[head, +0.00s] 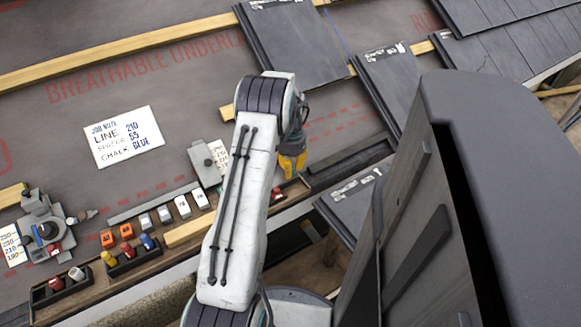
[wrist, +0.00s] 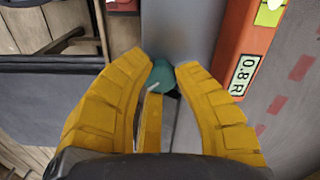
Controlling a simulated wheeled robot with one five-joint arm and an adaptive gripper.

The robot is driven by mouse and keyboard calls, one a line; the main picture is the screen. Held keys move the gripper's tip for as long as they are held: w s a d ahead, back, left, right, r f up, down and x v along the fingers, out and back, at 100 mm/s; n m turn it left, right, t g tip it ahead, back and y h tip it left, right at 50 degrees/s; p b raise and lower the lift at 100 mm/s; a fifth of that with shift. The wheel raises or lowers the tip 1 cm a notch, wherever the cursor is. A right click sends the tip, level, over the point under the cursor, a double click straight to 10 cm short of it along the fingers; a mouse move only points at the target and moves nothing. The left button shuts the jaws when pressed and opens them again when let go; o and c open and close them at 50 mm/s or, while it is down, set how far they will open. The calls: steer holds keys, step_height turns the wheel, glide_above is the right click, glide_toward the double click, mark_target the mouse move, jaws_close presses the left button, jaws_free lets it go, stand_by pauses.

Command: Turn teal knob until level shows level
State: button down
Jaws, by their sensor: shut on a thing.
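A pale mark shows on the knob. The orange level (wrist: 232,72) lies just right of the knob, with a label (wrist: 243,75) reading 0.8 R. Its yellow-green vial (wrist: 270,12) is cut by the top edge, so the bubble's place cannot be told. In the head view my gripper (head: 291,170) points down at the roof edge; the knob and level are hidden there behind my arm.
A job note (head: 125,137) lies on the underlay at left. Dark slates (head: 293,45) and wooden battens (head: 120,54) cover the upper roof.

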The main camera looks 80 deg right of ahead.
steer(key=n+p, duration=0.1)
steer(key=n, duration=0.3)
steer(key=shift+a, duration=0.1)
steer(key=shift+f+n+p, duration=0.15)
steer(key=shift+n+p, duration=0.45)
steer(key=shift+n, duration=1.4)
steer(key=c, duration=1.2)
jaws_free()
steer(key=shift+r, duration=0.2)
step_height(320, 180, up, 12)
steer(key=shift+f, duration=0.15)
